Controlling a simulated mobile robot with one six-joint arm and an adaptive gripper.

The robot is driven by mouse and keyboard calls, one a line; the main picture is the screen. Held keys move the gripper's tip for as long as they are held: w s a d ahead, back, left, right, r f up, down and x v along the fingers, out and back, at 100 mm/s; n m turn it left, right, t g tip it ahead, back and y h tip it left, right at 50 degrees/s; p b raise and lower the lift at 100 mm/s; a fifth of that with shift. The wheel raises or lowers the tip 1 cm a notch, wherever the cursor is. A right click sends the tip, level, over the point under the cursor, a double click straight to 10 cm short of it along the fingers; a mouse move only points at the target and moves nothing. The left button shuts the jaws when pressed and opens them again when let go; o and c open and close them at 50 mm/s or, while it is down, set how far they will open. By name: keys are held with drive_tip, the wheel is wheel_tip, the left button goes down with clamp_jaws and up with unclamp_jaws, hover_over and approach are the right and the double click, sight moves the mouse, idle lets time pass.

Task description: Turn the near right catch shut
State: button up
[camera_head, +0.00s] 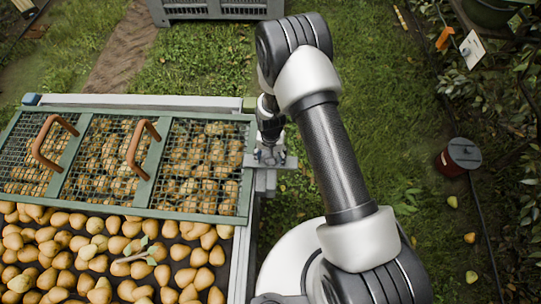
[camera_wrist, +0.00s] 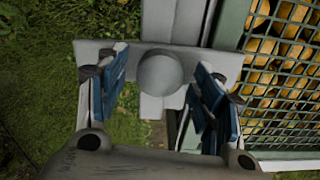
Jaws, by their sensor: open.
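The near right catch (camera_head: 286,162) looks like a grey plate at the right edge of the green mesh lid (camera_head: 246,185). In the wrist view the catch shows as a flat grey crosspiece (camera_wrist: 225,62) with a round grey knob (camera_wrist: 160,71) at its middle. My gripper (camera_wrist: 158,80) is open, with one blue-padded finger on each side of the knob. Gaps show between the pads and the knob, so it is not gripped. In the head view my gripper (camera_head: 269,146) points down over the catch and partly hides it.
The lid has two brown handles (camera_head: 147,140) and lies over part of a pear-filled bin with a grey rim (camera_head: 239,260). Loose pears (camera_head: 110,262) lie uncovered in front of it. A grey crate (camera_head: 215,8) stands behind. A red bucket (camera_head: 457,158) stands on the grass at right.

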wheel_tip(320, 180, up, 12)
idle(0.6)
idle(0.5)
drive_tip(key=s+d+r+n+t, duration=0.1)
drive_tip(key=s+d+r, duration=0.15)
drive_tip(key=r, duration=0.95)
drive_tip(key=s+d+r+t, duration=0.15)
drive_tip(key=d+r, duration=0.25)
drive_tip(key=r, duration=0.8)
drive_tip(key=s+d+r+t, duration=0.1)
drive_tip(key=s+d+r, duration=0.1)
drive_tip(key=s+r, duration=0.3)
drive_tip(key=s+d+r+n+t, duration=0.1)
drive_tip(key=s+d+r, duration=0.2)
drive_tip(key=s, duration=0.9)
wheel_tip(320, 180, up, 2)
drive_tip(key=shift+s+d+r+n, duration=0.2)
drive_tip(key=shift+s+d+n, duration=0.1)
drive_tip(key=shift+d, duration=0.05)
drive_tip(key=shift+c, duration=0.3)
